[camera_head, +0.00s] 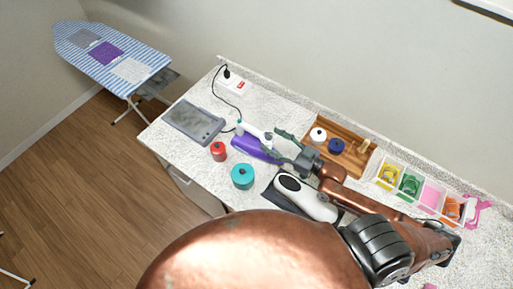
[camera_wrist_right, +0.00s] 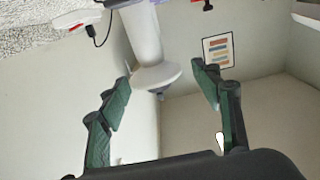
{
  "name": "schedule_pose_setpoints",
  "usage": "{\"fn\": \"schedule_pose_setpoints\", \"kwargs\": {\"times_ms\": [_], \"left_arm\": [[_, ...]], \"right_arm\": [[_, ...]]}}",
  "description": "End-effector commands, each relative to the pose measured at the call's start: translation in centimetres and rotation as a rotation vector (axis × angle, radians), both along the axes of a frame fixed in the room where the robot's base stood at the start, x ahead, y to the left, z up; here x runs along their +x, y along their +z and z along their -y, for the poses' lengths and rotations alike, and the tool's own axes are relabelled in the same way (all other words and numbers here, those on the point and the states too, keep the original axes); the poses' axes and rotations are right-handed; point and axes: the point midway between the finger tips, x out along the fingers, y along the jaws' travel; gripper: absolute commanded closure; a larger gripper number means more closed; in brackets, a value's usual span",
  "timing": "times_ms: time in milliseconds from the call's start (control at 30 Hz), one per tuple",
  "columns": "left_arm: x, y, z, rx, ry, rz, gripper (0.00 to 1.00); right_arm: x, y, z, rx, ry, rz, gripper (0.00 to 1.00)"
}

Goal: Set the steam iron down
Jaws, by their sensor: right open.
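I take the steam iron (camera_head: 250,149) to be the purple body with a white handle (camera_head: 252,131). It sits on the speckled counter, just right of a grey flat pad (camera_head: 194,122), seemingly beside it rather than on it. My right gripper (camera_head: 285,144) is open at the handle's right end. In the right wrist view, the white handle (camera_wrist_right: 144,35) with its round flange shows between the spread fingers of the gripper (camera_wrist_right: 165,95), with gaps on both sides. The iron's underside is hidden. My left gripper is out of view.
A wooden tray (camera_head: 351,158) and divided bin (camera_head: 423,186) stand right. A black cord (camera_head: 213,88) runs behind the pad.

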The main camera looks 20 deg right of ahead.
Motion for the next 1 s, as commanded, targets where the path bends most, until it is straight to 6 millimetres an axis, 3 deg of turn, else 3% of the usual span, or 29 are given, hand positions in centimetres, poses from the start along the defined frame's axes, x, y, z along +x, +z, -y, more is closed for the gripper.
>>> {"fn": "schedule_pose_setpoints", "kwargs": {"times_ms": [67, 167, 467, 733, 1000], "left_arm": [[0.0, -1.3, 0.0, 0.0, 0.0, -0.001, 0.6], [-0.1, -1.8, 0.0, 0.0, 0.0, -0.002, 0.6], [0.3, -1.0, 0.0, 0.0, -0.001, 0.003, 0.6], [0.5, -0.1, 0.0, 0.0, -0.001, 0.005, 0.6], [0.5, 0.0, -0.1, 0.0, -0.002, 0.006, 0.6]], "right_arm": [[0.0, -1.4, 0.0, 0.0, 0.0, -0.002, 0.41], [0.2, -1.9, -0.1, 0.001, -0.001, -0.003, 0.41], [2.8, -1.6, -1.3, 0.002, -0.003, -0.001, 0.41], [6.2, -1.6, -2.9, 0.003, -0.003, -0.002, 0.41], [6.9, -1.9, -3.4, -0.001, -0.002, -0.004, 0.41]]}}
